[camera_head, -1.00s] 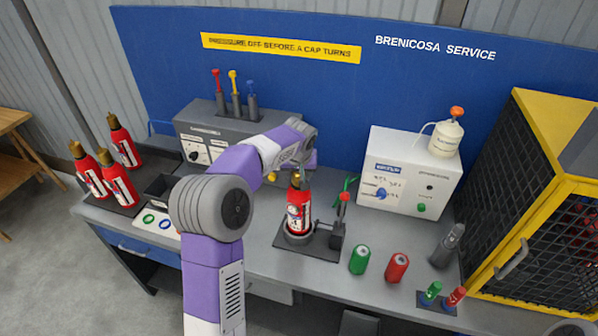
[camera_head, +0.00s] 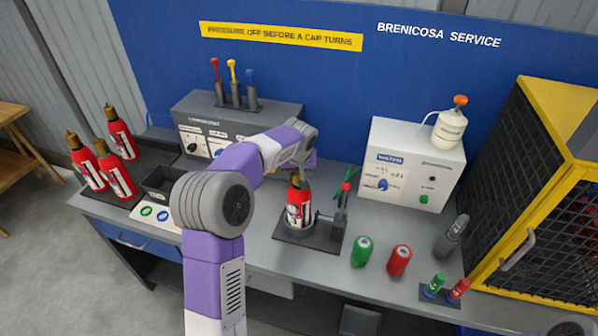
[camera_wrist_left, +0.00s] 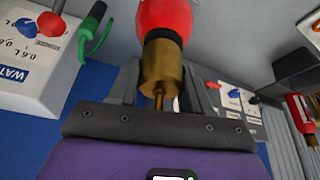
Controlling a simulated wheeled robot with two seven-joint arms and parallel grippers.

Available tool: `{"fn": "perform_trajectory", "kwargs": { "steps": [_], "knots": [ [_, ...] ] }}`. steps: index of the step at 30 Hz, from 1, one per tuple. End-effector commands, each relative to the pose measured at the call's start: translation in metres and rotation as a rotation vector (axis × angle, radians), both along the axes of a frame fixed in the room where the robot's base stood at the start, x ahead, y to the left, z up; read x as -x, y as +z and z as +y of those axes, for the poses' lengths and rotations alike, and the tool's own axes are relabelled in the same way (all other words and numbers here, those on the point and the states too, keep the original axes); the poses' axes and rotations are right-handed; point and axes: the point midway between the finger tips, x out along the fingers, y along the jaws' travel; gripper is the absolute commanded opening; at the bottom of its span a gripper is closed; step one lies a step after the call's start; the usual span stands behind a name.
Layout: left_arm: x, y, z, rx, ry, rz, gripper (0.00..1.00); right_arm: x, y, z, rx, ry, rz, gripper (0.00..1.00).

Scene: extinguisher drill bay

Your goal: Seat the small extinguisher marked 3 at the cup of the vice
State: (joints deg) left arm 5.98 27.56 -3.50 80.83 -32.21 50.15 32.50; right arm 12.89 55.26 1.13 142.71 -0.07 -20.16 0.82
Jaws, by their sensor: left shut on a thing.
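A small red extinguisher (camera_head: 299,210) with a white label and brass top stands about upright at the round cup of the vice (camera_head: 322,240). I cannot read its number. Its lower end is inside the cup rim; whether it touches the bottom is hidden. My left gripper (camera_head: 301,174) is at its top, shut on the brass neck. In the left wrist view the brass top (camera_wrist_left: 161,72) sits between the fingers, with the red body (camera_wrist_left: 165,14) beyond.
Several red extinguishers (camera_head: 117,135) stand on a dark mat at the left. A grey control box (camera_head: 200,118) and a white box (camera_head: 405,150) stand behind. Green (camera_head: 361,251) and red (camera_head: 398,261) cylinders stand right of the vice. A yellow-framed cage (camera_head: 530,180) bounds the right.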

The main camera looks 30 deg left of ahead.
Motion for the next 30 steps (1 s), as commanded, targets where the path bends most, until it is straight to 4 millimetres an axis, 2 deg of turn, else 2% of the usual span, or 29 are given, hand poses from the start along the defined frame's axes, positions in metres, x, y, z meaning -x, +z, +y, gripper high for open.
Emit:
{"fn": "perform_trajectory", "kwargs": {
  "steps": [9, 10, 15, 24, 30],
  "knots": [
    [-0.003, 0.003, 0.000, -0.002, -0.002, -0.017, 0.00, 0.000, 0.000, 0.000, 0.000, 0.000, 0.000, 0.43],
    [-0.003, 0.003, 0.000, -0.001, -0.002, -0.016, 0.53, 0.000, 0.000, 0.000, 0.000, 0.000, 0.000, 0.43],
    [-0.002, 0.002, 0.000, -0.001, -0.001, -0.011, 0.78, 0.000, 0.000, 0.000, 0.000, 0.000, 0.000, 0.43],
    [0.000, 0.000, 0.000, 0.000, 0.000, -0.002, 0.78, 0.000, -0.001, 0.000, 0.000, 0.000, 0.000, 0.43],
    [0.007, 0.025, -0.005, 0.000, -0.002, -0.008, 0.78, 0.000, -0.001, 0.000, 0.000, 0.000, 0.000, 0.43]
  ]
}}
